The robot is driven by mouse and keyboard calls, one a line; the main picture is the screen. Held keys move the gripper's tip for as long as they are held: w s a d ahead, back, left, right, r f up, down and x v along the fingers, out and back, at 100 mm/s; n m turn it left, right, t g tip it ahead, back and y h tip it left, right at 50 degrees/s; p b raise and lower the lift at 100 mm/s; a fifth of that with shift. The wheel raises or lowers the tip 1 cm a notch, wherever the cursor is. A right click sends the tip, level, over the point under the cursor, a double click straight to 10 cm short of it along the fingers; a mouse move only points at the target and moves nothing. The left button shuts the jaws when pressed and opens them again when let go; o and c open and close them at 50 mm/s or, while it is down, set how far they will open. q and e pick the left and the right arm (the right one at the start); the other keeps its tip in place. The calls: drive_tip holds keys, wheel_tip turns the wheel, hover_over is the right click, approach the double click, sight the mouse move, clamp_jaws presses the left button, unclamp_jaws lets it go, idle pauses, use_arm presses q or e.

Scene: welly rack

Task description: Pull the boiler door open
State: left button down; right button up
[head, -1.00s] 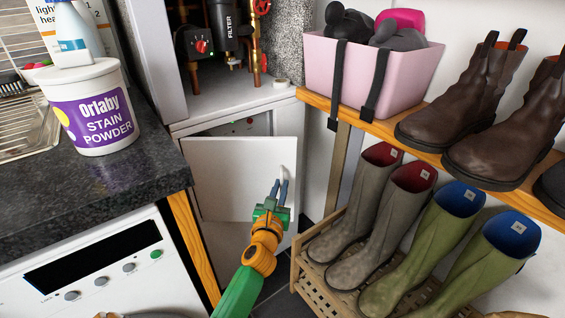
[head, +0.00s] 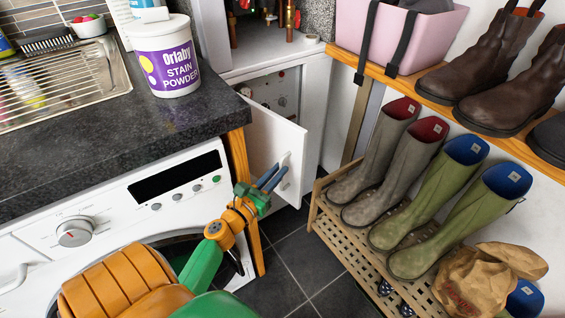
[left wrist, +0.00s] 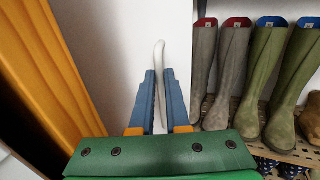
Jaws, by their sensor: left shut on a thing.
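The white boiler door (head: 272,138) is swung partly open, with the boiler's panel and knobs (head: 277,95) showing behind it. Its pale handle (head: 284,162) stands near the door's free edge. My left gripper (head: 270,180) has its blue fingers shut on the handle. In the left wrist view the handle (left wrist: 159,58) rises from between the two fingers (left wrist: 160,85), in front of the white door (left wrist: 120,40). My right gripper is in neither view.
A wooden counter leg (head: 243,190) and the washing machine (head: 130,205) stand left of the door. A slatted rack (head: 335,232) with several wellies stands to the right. Dark floor tiles (head: 290,262) between them are clear. A stain powder tub (head: 163,60) sits on the counter.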

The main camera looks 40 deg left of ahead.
use_arm(q)
drive_tip(key=shift+s+a+r, duration=0.15)
drive_tip(key=shift+s+a, duration=0.25)
drive_tip(key=c, duration=1.1)
unclamp_jaws()
drive_tip(key=shift+a, duration=0.1)
drive_tip(key=shift+o, duration=0.9)
drive_tip(key=shift+s+a, duration=0.1)
drive_tip(key=shift+a, duration=0.15)
drive_tip(key=shift+d+f, duration=0.15)
drive_tip(key=shift+f, duration=0.05)
drive_tip(key=s, duration=0.7)
drive_tip(key=shift+d+b, duration=0.3)
